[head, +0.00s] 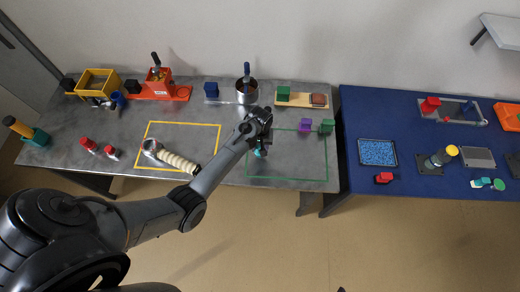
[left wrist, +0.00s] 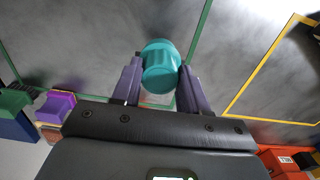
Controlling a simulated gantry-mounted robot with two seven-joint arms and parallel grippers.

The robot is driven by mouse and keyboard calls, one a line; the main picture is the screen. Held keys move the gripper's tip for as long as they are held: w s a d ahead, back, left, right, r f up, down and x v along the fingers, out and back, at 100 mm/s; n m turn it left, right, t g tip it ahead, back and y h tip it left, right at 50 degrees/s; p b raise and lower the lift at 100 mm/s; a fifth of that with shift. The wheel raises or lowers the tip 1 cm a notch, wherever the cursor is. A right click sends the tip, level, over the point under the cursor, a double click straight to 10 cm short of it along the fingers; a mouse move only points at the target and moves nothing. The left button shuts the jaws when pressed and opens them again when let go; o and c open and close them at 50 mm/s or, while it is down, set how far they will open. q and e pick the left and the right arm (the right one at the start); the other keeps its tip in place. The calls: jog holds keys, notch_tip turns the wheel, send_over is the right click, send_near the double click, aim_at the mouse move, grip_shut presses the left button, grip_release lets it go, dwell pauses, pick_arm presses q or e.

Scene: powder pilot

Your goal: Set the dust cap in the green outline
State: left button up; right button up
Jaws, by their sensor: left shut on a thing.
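My left gripper (head: 262,143) is shut on a teal, rounded cylindrical piece, which I take as the dust cap (head: 260,152). In the left wrist view the cap (left wrist: 160,66) sits between the two dark fingers. The green outline (head: 287,179) is a thin rectangle on the grey table. The gripper and cap are over its left part, near its left edge; the forearm hides some of that edge. I cannot tell whether the cap touches the table. The right gripper is not in view.
A purple block (head: 305,125) and a green block (head: 327,126) stand at the outline's back right. A ribbed hose piece (head: 178,161) lies in the yellow outline (head: 182,123). A metal pot (head: 246,93) stands behind. The outline's middle and right front are clear.

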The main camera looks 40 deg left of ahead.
pick_arm(q)
jog(key=shift+f, duration=2.05)
jog(key=shift+f, duration=0.15)
jog(key=o, duration=1.1)
